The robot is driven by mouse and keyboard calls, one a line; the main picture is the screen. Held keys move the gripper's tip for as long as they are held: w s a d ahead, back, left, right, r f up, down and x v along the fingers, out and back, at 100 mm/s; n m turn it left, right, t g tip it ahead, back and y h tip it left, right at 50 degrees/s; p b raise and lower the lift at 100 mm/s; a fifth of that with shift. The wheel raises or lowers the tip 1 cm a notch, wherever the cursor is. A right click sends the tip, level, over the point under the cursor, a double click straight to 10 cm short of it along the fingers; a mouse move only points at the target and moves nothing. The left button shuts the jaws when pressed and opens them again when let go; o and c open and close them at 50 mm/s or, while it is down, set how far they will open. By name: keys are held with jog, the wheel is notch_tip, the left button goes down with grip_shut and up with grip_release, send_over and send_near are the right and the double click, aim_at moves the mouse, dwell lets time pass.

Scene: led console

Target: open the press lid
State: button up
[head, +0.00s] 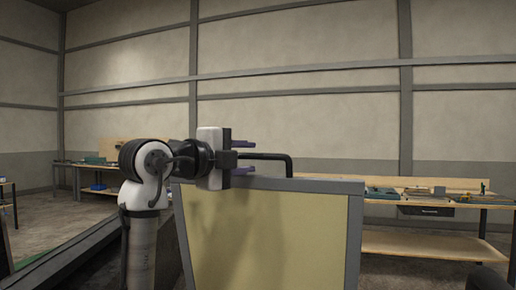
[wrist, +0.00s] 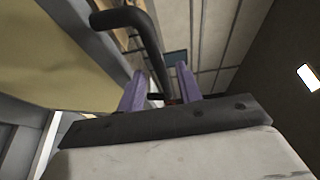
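The press lid appears to be the pale yellow panel (head: 270,240) with a grey frame, standing large in front of me in the head view. It also shows at the left of the wrist view (wrist: 45,65). A black bent bar handle (head: 275,157) is at its top edge, and it curves across the wrist view (wrist: 130,17). My gripper (head: 254,157) has its two purple fingers apart, one above and one below the bar. In the wrist view the bar runs between the fingers (wrist: 160,70), with gaps visible. What lies behind the panel is hidden.
A long wooden workbench (head: 430,199) with small items stands behind at the right. Another bench (head: 88,167) stands at the back left. A dark sloping edge (head: 75,252) runs along the floor at the left. Open floor (head: 45,225) shows beyond it.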

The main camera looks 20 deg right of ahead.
jog(key=shift+p+x, duration=0.65)
jog(key=shift+x, duration=1.6)
grip_shut()
